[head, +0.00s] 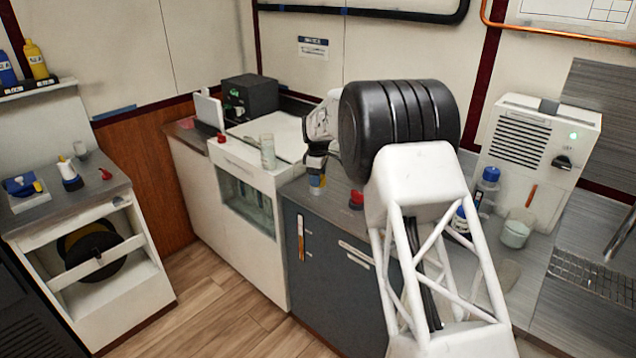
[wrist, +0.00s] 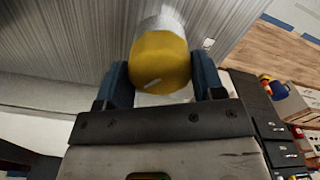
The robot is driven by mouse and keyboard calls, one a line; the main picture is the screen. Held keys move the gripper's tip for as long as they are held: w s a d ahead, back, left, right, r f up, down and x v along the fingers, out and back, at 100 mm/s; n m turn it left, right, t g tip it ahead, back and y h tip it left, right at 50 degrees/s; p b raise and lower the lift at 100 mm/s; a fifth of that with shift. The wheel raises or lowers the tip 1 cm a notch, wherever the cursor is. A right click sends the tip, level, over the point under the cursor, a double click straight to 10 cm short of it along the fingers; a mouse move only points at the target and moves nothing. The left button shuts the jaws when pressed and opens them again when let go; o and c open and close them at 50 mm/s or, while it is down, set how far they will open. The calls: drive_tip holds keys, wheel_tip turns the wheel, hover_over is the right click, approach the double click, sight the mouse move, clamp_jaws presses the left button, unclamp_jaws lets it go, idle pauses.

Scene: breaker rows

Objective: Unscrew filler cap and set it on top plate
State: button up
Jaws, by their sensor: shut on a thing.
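My gripper (wrist: 160,85) has its two blue fingers on either side of a round yellow cap-like piece (wrist: 160,58) and is shut on it. A pale mark shows on its yellow face, and a whitish cylinder (wrist: 165,22) shows just beyond it. I cannot tell whether the two are joined. In the head view, my gripper (head: 316,165) is above the grey counter, with a small yellow and blue patch below it. My arm hides part of the counter. I cannot surely pick out the top plate.
A white vented machine (head: 535,150) stands at the right, with a blue-capped bottle (head: 487,188) and a pale green jar (head: 516,232) before it. A red knob (head: 356,198) is near my gripper. A grey-green canister (head: 267,152) stands on the white unit (head: 245,170) at the left.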

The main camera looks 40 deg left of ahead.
drive_tip(key=n, duration=0.6)
idle(0.4)
drive_tip(key=o, duration=0.8)
drive_tip(key=m, duration=0.4)
drive_tip(key=shift+m, duration=0.4)
drive_tip(key=m, duration=0.8)
drive_tip(key=shift+m, duration=0.4)
drive_tip(key=m, duration=0.4)
drive_tip(key=shift+m, duration=0.4)
